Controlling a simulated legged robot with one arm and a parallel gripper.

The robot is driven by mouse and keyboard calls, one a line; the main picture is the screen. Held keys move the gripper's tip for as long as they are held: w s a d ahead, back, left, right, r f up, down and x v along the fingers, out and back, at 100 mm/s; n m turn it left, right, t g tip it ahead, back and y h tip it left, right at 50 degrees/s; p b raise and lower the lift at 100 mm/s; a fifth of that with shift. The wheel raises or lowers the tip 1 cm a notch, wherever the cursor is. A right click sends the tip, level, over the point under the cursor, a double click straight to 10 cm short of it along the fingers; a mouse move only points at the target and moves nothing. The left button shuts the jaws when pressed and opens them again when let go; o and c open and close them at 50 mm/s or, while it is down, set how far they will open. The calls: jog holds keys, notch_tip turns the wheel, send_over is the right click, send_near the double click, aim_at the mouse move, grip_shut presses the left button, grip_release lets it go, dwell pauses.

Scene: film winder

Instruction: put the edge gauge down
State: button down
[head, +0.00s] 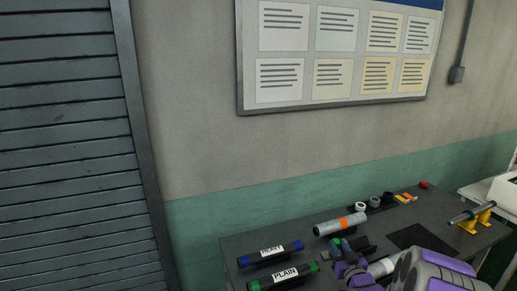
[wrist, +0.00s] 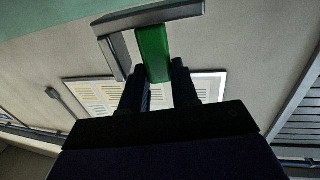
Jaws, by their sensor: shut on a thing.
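The edge gauge has a green grip (wrist: 154,50) and a grey metal angle (wrist: 165,14), seen at the top of the wrist view. My gripper (wrist: 159,70) is shut on the green grip, one dark finger on each side. The metal angle sticks out beyond the fingertips. In the head view my gripper (head: 350,246) is over the dark grey table (head: 240,243), with a little green showing at it. My arm hides part of the table there. I cannot tell the gauge's height above the table.
A blue-ended HEAVY tube (head: 271,252), a green-ended PLAIN tube (head: 284,276) and an orange-banded tube (head: 340,224) lie on the table. Small rolls (head: 361,207) stand at the back. A black mat (head: 416,236) lies right, near a yellow stand (head: 475,220). The wall is behind.

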jog(key=w+a+r+m+h, duration=0.1)
jog(key=w+a+r, duration=0.1)
jog(key=a+r, duration=0.6)
jog(key=w+a+r+m+h, duration=0.1)
jog(key=w+a+r+h, duration=0.3)
jog(key=r, duration=0.6)
jog(key=s+f+y, duration=0.1)
jog(key=s+f, duration=0.3)
jog(key=f, duration=0.3)
jog(key=s+a+f+y, duration=0.1)
jog(key=s+f, duration=0.4)
jog(key=f, duration=0.3)
jog(key=shift+s+a+f, duration=0.15)
jog(key=shift+f, duration=0.15)
